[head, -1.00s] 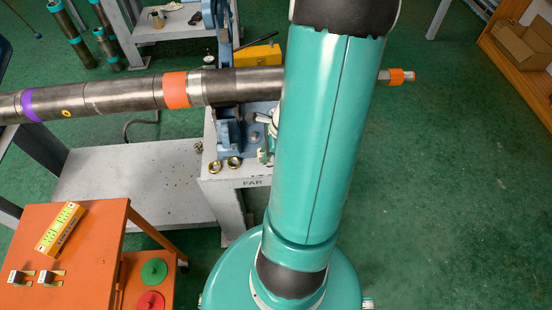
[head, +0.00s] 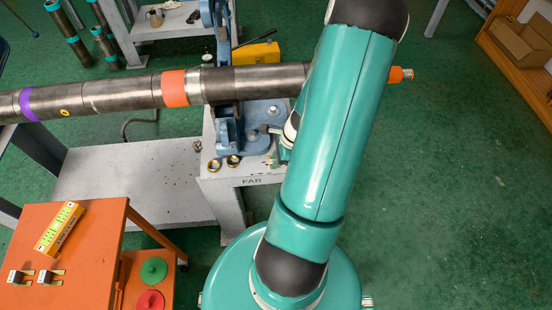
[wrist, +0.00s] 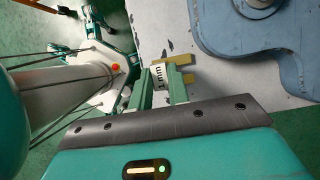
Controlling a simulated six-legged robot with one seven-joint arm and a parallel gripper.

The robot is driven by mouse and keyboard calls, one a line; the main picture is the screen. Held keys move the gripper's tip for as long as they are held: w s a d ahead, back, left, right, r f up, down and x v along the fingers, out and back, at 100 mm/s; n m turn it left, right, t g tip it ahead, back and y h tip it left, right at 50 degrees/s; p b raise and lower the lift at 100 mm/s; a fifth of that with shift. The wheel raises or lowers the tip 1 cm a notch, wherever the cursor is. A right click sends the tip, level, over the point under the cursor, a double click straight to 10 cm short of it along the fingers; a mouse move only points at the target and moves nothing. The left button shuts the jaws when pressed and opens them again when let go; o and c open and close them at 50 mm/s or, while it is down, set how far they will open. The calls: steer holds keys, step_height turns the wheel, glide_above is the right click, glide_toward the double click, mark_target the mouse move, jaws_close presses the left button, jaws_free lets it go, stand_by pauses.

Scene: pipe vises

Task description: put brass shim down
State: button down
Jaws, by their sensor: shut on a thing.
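My gripper (wrist: 162,84) has its two green fingers shut on the brass shim (wrist: 177,60), beside its tag marked "1 mm". Brass shows beyond the fingertips in the wrist view. The shim is over the pale, chipped top of the stand (wrist: 150,25), near the blue vise base (wrist: 235,50). I cannot tell whether it touches the top. In the head view my arm largely hides the gripper, beside the blue vise (head: 229,137) on the stand marked "FAR" (head: 250,181).
A long pipe (head: 120,93) with purple and orange bands crosses the vise. Two brass rings (head: 224,163) sit on the stand's front edge. An orange cart (head: 90,235) at lower left carries two tagged shims (head: 32,277) and a yellow-green box (head: 59,227). Green floor is clear at right.

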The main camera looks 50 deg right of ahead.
steer(key=shift+f, duration=0.15)
steer(key=c, duration=1.3)
jaws_free()
steer(key=shift+c, duration=0.2)
